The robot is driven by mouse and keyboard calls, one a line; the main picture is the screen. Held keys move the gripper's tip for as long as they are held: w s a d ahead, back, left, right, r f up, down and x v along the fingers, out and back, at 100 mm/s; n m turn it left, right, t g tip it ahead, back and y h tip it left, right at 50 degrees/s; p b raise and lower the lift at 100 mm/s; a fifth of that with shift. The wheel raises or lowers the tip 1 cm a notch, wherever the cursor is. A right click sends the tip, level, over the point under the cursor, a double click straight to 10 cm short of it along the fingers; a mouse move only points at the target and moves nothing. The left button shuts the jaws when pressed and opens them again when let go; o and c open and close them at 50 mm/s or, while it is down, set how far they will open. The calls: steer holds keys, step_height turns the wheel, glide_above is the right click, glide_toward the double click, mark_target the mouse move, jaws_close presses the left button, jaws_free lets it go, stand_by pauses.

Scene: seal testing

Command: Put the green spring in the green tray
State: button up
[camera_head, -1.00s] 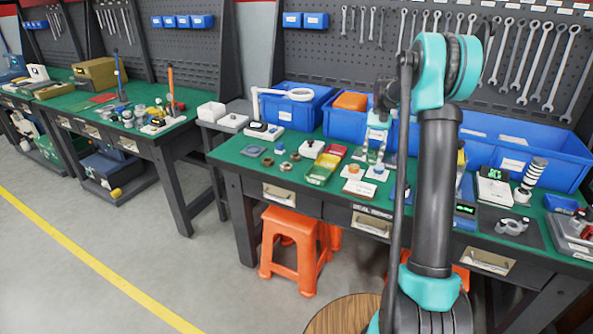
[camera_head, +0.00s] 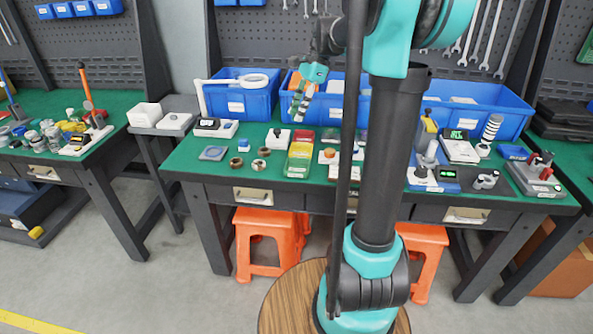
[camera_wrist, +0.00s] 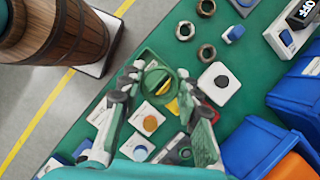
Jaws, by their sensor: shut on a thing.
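My gripper (camera_wrist: 160,82) is shut on the green spring (camera_wrist: 157,82), which shows as a round green shape between the fingertips. In the head view my gripper (camera_head: 298,112) hangs in the air above the tray row, pointing down; the spring cannot be made out there. The green tray (camera_head: 297,170) is the front one of the row on the bench. In the wrist view the green tray (camera_wrist: 150,62) shows behind the fingertips and spring, partly hidden by them. The height of the spring above it is hard to tell.
The yellow tray (camera_head: 300,151) and red tray (camera_head: 304,135) lie behind the green one. Several metal rings (camera_head: 237,162) lie to the left, and white blocks with buttons (camera_wrist: 151,121) are close by. Blue bins (camera_head: 240,98) line the bench back.

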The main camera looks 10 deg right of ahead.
steer(key=shift+s+a+r+m+t, duration=0.2)
steer(key=shift+s+r+m+t, duration=0.1)
steer(key=shift+s+r+m, duration=0.3)
glide_toward(297, 170)
steer(key=shift+m, duration=0.3)
steer(key=x, duration=0.3)
steer(key=a+x, duration=0.1)
steer(key=x, duration=0.2)
steer(key=shift+a, duration=0.2)
steer(key=o, duration=0.9)
